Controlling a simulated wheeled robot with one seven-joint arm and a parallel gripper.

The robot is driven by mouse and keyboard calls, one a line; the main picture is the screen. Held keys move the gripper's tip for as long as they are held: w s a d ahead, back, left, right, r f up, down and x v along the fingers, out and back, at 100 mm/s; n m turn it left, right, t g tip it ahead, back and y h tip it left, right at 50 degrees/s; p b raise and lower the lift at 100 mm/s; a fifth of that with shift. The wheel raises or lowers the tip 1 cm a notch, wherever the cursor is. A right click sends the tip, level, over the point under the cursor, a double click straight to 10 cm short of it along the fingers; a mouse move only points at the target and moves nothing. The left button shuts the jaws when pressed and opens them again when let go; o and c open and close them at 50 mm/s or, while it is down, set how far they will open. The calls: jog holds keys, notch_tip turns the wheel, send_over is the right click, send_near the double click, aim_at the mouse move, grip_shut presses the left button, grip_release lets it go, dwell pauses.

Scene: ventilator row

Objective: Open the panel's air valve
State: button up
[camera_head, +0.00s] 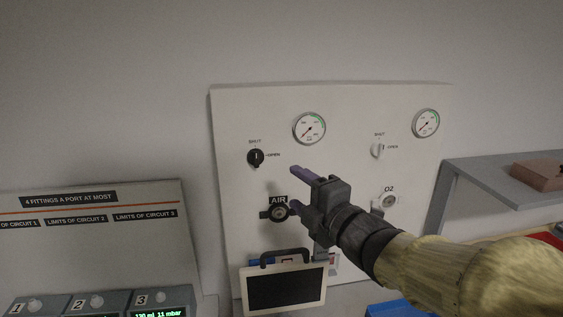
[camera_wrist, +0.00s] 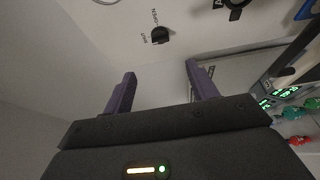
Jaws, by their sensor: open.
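The air valve is a black knob (camera_head: 256,157) at the upper left of the white wall panel (camera_head: 345,110). It has SHUT printed above it and OPEN to its right. Its pale mark looks upright, towards SHUT. In the wrist view the black knob (camera_wrist: 160,36) sits beyond and between the fingers. My gripper (camera_head: 297,189) is open and empty, right of and below the knob in the head view, apart from it. Its two purple fingers also show in the wrist view (camera_wrist: 160,72). A black AIR outlet (camera_head: 279,212) is below the knob, partly near the lower finger.
Round gauges (camera_head: 309,128) (camera_head: 426,123) sit high on the panel. A white O2 knob (camera_head: 378,149) and O2 outlet (camera_head: 388,201) are at right. A black-screened board (camera_head: 286,290) stands below. A grey shelf (camera_head: 505,178) is at right, numbered units (camera_head: 90,303) at lower left.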

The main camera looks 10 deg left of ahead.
aim_at(259, 161)
jog(key=p+x, duration=0.2)
jog(key=x, duration=1.3)
jog(key=shift+w+a, duration=0.2)
jog(key=shift+w, duration=0.15)
jog(key=c, duration=1)
